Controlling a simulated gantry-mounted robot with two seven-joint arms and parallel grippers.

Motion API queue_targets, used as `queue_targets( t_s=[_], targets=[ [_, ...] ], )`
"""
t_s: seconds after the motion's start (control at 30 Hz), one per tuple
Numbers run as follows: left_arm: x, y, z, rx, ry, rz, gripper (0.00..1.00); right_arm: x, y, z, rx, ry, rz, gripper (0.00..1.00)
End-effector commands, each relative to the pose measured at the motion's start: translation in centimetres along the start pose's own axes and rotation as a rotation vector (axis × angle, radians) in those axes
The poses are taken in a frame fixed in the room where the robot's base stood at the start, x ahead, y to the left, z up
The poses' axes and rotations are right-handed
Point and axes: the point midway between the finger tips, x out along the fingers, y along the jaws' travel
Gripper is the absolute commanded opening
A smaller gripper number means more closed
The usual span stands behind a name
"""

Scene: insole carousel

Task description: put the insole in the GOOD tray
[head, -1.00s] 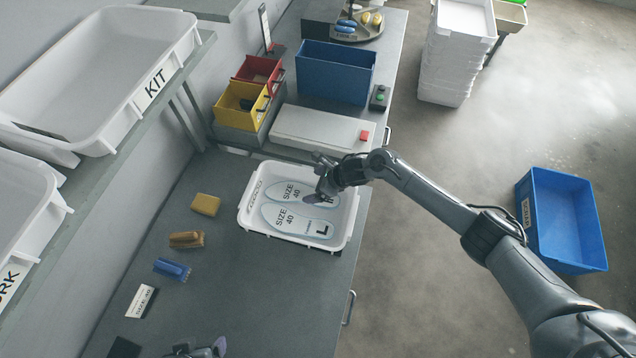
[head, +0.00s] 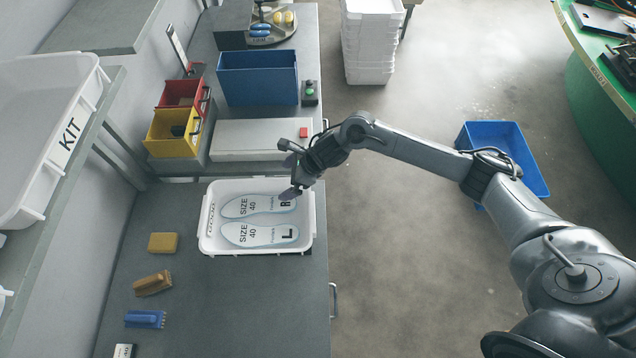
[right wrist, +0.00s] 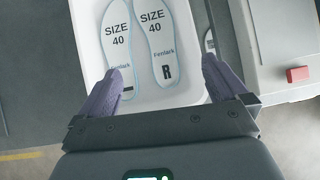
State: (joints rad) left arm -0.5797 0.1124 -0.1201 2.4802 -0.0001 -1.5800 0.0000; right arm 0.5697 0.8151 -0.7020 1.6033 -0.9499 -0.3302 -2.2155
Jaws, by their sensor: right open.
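Two pale insoles lie side by side, print up, in a white tray (head: 305,240) on the bench. The right insole (head: 258,206), marked SIZE 40 and R, is on the far side. The left insole (head: 260,235), marked L, is on the near side. Both also show in the right wrist view, the R one (right wrist: 160,40) and the other (right wrist: 118,50). My left gripper is out of view.
A white box with a red button (head: 304,132) sits behind the tray, with yellow (head: 172,143), red and blue bins (head: 258,90) beyond. A sponge (head: 162,243) and brushes lie front left. A KIT tray (head: 40,150) is on the left shelf.

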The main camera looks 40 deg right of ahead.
Motion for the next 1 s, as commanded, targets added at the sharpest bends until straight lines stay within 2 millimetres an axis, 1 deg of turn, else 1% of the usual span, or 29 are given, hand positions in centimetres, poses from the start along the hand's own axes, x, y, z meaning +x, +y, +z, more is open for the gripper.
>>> queue_targets(
  t_s=[0.07,0.13,0.17,0.27,0.37,0.4,0.47,0.5,0.57,0.6,0.67,0.7,0.77,0.8,0.87,0.9,1.0],
  targets=[
    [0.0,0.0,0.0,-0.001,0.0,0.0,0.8,0.1,0.6,0.1,0.023,-0.005,0.0,1.0],
    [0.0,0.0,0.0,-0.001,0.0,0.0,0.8,0.7,1.6,0.5,0.079,-0.019,-0.005,1.0],
    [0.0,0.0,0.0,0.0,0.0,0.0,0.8,1.0,2.3,0.6,0.117,-0.027,-0.009,1.0],
    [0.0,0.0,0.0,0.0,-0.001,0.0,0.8,2.2,5.2,1.7,0.319,-0.072,-0.027,1.0],
    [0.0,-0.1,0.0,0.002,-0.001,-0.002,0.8,2.8,8.8,2.8,0.648,-0.138,-0.051,1.0],
    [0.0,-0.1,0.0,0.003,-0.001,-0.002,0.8,2.8,10.2,3.1,0.816,-0.169,-0.062,1.0],
    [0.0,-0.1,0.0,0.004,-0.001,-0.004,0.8,2.2,12.0,3.3,1.1,-0.214,-0.079,1.0],
    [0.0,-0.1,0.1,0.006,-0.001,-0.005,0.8,1.6,12.9,3.1,1.305,-0.243,-0.092,1.0],
    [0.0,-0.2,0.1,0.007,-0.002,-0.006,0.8,0.4,14.2,2.3,1.62,-0.28,-0.116,1.0],
    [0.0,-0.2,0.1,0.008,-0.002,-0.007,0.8,-0.6,14.8,1.4,1.834,-0.304,-0.136,1.0],
    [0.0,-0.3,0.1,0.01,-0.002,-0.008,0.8,-2.1,15.6,-0.3,2.149,-0.336,-0.175,1.0],
    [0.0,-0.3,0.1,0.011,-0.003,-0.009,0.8,-3.2,16.1,-1.6,2.35,-0.357,-0.207,1.0],
    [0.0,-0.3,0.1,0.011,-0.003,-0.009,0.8,-4.8,16.9,-3.8,2.631,-0.387,-0.265,1.0],
    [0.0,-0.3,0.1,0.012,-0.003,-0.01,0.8,-5.9,17.4,-5.2,2.802,-0.408,-0.31,1.0],
    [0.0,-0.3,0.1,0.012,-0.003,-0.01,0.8,-7.3,18.2,-7.3,3.03,-0.441,-0.379,1.0],
    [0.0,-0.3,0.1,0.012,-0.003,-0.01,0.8,-8.3,18.8,-8.5,-3.003,0.441,0.407,1.0],
    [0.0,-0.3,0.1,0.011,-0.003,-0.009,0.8,-10.1,20.0,-10.9,-2.732,0.416,0.432,1.0]
  ],
)
